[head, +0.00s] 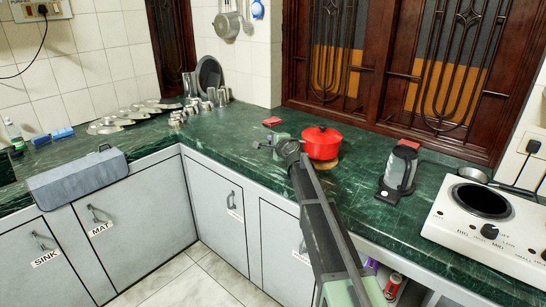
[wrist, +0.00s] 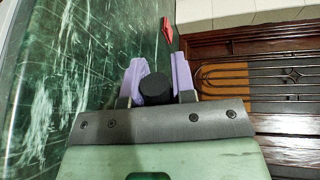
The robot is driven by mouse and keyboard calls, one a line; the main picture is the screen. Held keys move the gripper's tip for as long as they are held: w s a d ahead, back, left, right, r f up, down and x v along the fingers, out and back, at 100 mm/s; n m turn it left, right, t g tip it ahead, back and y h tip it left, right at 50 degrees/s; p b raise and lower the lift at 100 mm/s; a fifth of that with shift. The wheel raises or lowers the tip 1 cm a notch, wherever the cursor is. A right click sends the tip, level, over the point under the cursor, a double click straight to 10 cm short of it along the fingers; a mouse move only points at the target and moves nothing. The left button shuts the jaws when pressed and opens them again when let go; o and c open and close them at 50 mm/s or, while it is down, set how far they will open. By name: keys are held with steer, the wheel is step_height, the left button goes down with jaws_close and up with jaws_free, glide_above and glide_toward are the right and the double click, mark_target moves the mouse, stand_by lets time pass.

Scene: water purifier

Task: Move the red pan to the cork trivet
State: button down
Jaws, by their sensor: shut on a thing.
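The red pan (head: 321,144), a round red pot with a red lid, is upright over the cork trivet (head: 326,165) at the back of the green counter. Only the trivet's front part shows below the pan; I cannot tell whether the two touch. My gripper (head: 277,144) is just left of the pan. In the wrist view, the purple fingers of my gripper (wrist: 157,85) are on both sides of a dark round piece (wrist: 156,88), which looks like the pan's handle. The pan's red body is not clearly seen in that view.
A small red block (head: 272,121) lies behind my gripper. A kettle (head: 397,174) and a white stove (head: 488,222) stand to the right. Metal cups and plates (head: 130,120) fill the left corner. The counter between the cups and my gripper is mostly clear.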

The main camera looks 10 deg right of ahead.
step_height(320, 180, down, 4)
steer(key=shift+r+b, duration=0.15)
steer(key=shift+b, duration=0.95)
steer(key=shift+r, duration=0.3)
steer(key=shift+f, duration=0.2)
steer(key=c, duration=0.9)
jaws_free()
steer(key=shift+c, duration=0.2)
steer(key=shift+r, duration=0.1)
